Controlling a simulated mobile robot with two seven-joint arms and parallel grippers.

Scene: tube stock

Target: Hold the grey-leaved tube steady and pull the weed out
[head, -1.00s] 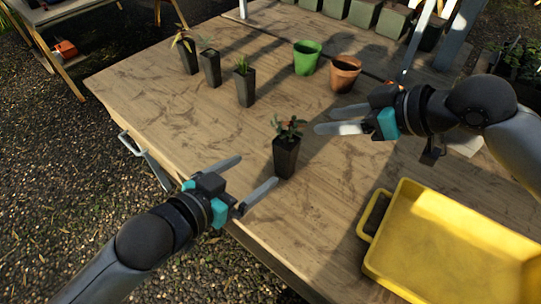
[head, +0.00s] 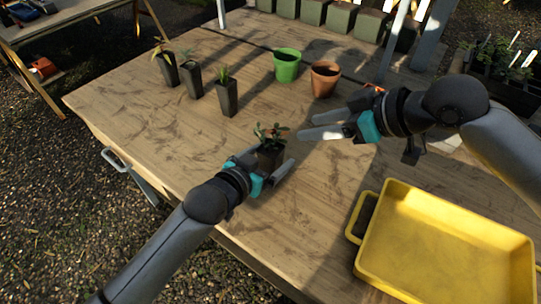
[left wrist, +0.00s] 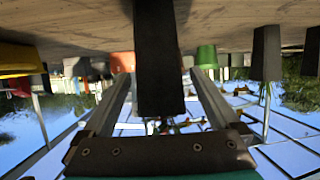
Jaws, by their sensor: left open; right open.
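A black tube pot (head: 270,158) with a bushy plant (head: 271,133) stands upright on the table. The leaves look dark green with some reddish ones; I cannot make out a separate weed or clearly grey leaves. My left gripper (head: 268,163) is open, low at the pot, with a finger on each side. In the left wrist view the pot (left wrist: 160,60) appears upside down between the spread fingers, with gaps on both sides. My right gripper (head: 302,127) is open and empty, to the right of the plant and apart from it.
Three more black tubes with plants, left (head: 166,68), middle (head: 191,79) and right (head: 228,98), stand at the back left. A green pot (head: 287,67) and a terracotta pot (head: 324,80) stand behind. A yellow tray (head: 440,245) lies at the front right.

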